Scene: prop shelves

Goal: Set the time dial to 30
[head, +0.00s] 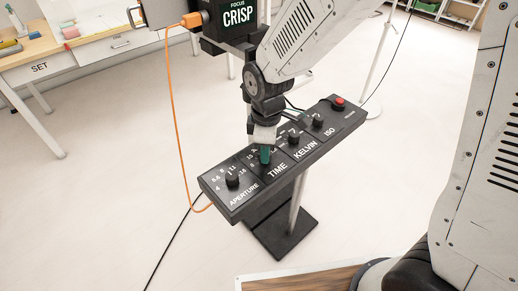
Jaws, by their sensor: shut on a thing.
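The black control panel (222,198) stands on a pole in the middle of the head view. It carries dials labelled APERTURE, TIME, KELVIN and ISO. The TIME section (277,171) is second from the left. My gripper (264,155) points down over this section, with its green fingertips shut on the time dial. The gripper hides the dial and most of its numbers, so I cannot read its setting. The aperture dial (232,179), kelvin dial (294,138) and ISO dial (318,122) stand clear of the fingers.
A red button (338,101) is at the panel's far right end. An orange cable (175,115) hangs left of the panel from a black box reading FOCUS CRISP (238,14). A table marked SET (25,71) stands at the far left. The pale floor around the stand is mostly free.

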